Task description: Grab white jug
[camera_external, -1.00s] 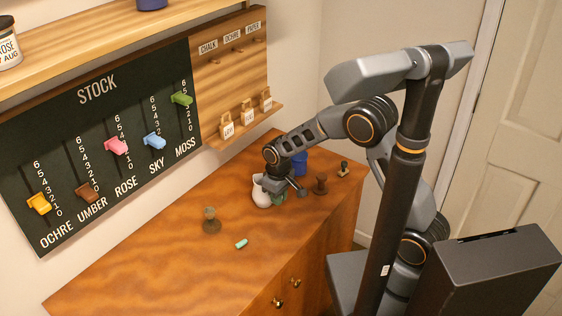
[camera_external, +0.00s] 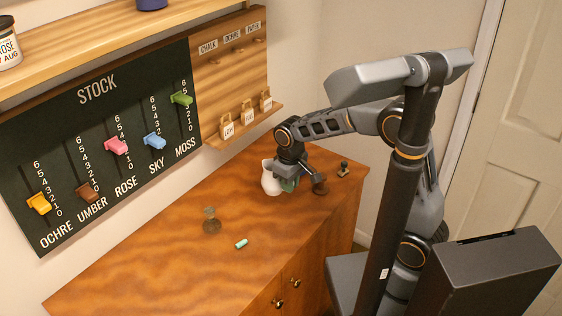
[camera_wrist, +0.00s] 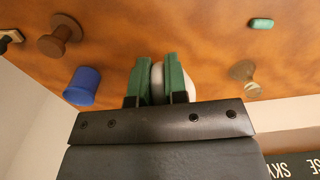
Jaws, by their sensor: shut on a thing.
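The white jug (camera_external: 269,181) is on or just above the wooden table, at the back right in the external view. My gripper (camera_external: 288,184) is at the jug's right side, with its green fingers shut on part of the jug. In the wrist view, the gripper (camera_wrist: 160,80) has a thin pale part of the jug between its two green fingers. The jug's rounded white body (camera_wrist: 242,71) shows just right of the fingers; most of it is hidden behind them. I cannot tell whether the jug's base touches the table.
A blue cup (camera_wrist: 83,86) and a brown spool-like stamp (camera_wrist: 60,36) are near the gripper. A small glass flask (camera_external: 211,221) and a teal chalk piece (camera_external: 241,243) lie toward the front left. The stock board (camera_external: 100,150) stands behind; the table's left part is clear.

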